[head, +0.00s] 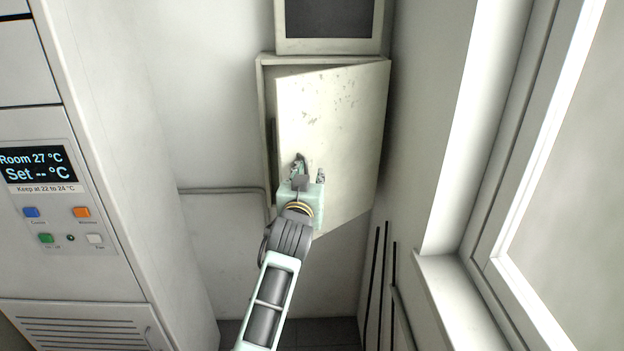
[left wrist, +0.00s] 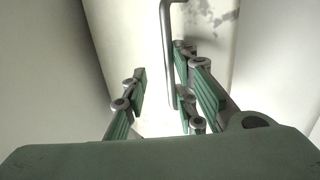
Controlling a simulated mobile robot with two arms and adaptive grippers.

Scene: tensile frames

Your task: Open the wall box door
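The cream wall box (head: 262,90) is on the back wall in the head view. Its scuffed door (head: 340,110) stands ajar, with its left edge swung out from the frame and a narrow gap on that side. My left gripper (head: 309,172) is in front of the door's lower left part. In the left wrist view my left gripper (left wrist: 160,85) is open. A grey bar handle (left wrist: 168,60) shows between its fingers, closer to the right-hand ones; I cannot tell whether they touch. The handle is not clear in the head view. My right gripper is not in view.
A tall cabinet with a control panel (head: 55,195) stands at left. A dark-screened unit (head: 330,20) is above the box. A window (head: 560,150) with a sill (head: 450,300) is at right. Dark rods (head: 376,285) run along the wall below the door.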

